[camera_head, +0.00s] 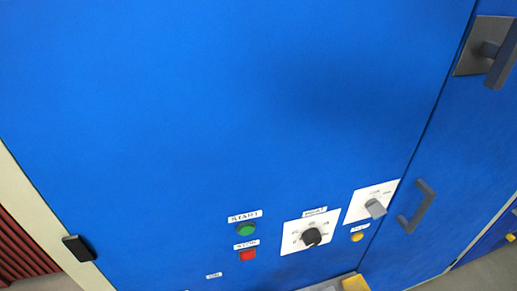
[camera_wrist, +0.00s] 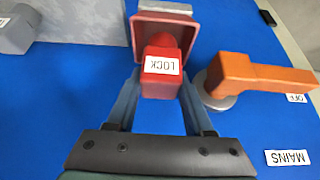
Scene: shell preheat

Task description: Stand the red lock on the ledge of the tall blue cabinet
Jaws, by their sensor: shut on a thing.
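The red lock (camera_wrist: 162,78), with a white label reading LOCK upside down, is between the fingers of my gripper (camera_wrist: 160,90) in the wrist view. My gripper is shut on it. A dark red open-fronted holder (camera_wrist: 139,40) with a grey top is right behind the lock; I cannot tell whether they touch. The tall blue cabinet (camera_head: 220,110) fills most of the head view, and a blue panel (camera_wrist: 60,110) lies behind my gripper in the wrist view. I cannot clearly make out the ledge. My gripper and the lock are not seen in the head view.
An orange handle (camera_wrist: 250,73) on a grey hub sticks out close right of my gripper, near OFF and MAINS labels. The cabinet front carries a green button (camera_head: 246,229), a red button (camera_head: 248,255), a black dial (camera_head: 311,237) and a grey door handle (camera_head: 417,206).

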